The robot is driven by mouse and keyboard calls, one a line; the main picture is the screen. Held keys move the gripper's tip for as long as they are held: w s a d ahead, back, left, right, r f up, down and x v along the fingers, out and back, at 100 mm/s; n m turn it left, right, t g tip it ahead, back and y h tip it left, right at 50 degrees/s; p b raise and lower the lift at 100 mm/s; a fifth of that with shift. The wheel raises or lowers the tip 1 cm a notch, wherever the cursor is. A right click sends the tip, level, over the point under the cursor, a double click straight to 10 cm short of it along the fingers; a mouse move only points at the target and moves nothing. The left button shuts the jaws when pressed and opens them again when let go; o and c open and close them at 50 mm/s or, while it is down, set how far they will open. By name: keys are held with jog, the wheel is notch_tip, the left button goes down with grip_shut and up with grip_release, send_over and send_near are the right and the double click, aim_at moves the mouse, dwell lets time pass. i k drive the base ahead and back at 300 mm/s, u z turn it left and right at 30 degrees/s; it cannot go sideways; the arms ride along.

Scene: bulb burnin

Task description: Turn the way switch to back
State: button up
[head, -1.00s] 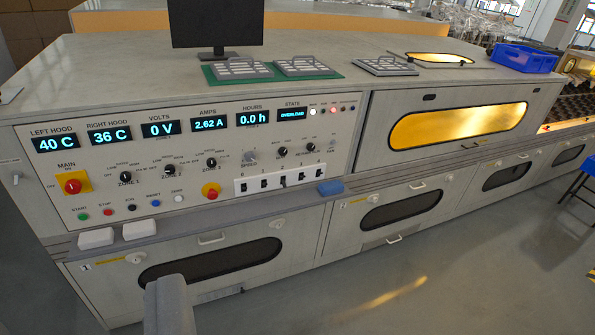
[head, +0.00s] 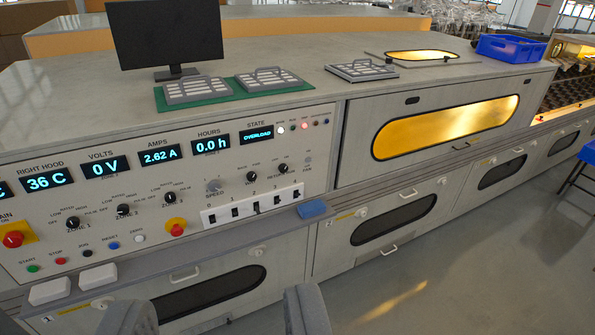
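The control panel (head: 130,205) is on the left half of the head view. A small black knob (head: 250,176) right of the grey SPEED knob (head: 214,186) looks like the way switch; its label is too small to read surely, and I cannot tell which way it points. Another black knob (head: 283,168) sits just right of it. My gripper (head: 217,313) shows at the bottom edge as two grey fingers spread well apart, open and empty. It is in front of and below the panel, apart from the knobs.
Several black rocker switches (head: 256,207) on a white strip lie below the knobs. A blue block (head: 312,208) and white blocks (head: 75,283) rest on the ledge. A red stop button (head: 175,229) is nearby. The state display (head: 256,134) reads OVERLOAD.

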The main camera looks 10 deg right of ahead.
aim_at(251, 176)
jog(key=z, duration=0.1)
jog(key=i, duration=1.1)
jog(key=u, duration=0.65)
